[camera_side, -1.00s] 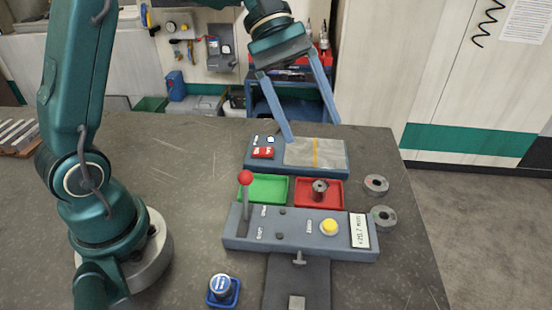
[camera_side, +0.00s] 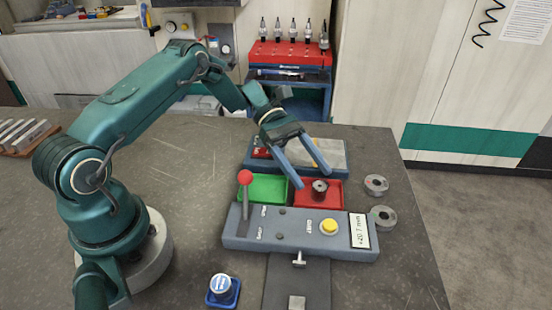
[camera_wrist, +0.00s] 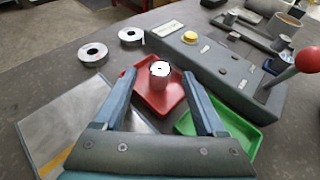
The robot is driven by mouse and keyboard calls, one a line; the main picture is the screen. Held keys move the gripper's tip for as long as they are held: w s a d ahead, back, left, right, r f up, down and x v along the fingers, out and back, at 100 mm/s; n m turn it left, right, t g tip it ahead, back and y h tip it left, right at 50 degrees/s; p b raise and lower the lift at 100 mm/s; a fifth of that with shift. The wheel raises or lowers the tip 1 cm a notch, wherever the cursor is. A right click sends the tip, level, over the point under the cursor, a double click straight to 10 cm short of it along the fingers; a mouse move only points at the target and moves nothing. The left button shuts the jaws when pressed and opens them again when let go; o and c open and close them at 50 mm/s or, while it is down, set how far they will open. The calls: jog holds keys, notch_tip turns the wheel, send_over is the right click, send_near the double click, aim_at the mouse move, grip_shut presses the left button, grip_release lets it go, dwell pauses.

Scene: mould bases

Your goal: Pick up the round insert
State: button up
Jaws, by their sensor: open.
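The round insert (camera_side: 320,187) is a small grey metal cylinder with a hole in its top. It stands upright in the red tray (camera_side: 334,199). In the wrist view the insert (camera_wrist: 160,72) shows between and beyond my two fingers. My gripper (camera_side: 314,179) is open and empty, above the red and green trays, with its fingers angled down toward the insert. In the wrist view the fingertips of my gripper (camera_wrist: 157,76) are wide apart, and I see no contact with the insert.
The green tray (camera_side: 262,188) is beside the red one. A grey console with a red-knobbed lever (camera_side: 245,178) and yellow button (camera_side: 329,226) stands in front. A panel (camera_side: 333,153) lies behind. Two metal rings (camera_side: 376,185) lie at right. A blue holder (camera_side: 223,291) stands in front.

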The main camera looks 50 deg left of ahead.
aim_at(319, 192)
jog(key=shift+x, duration=1.4)
grip_shut()
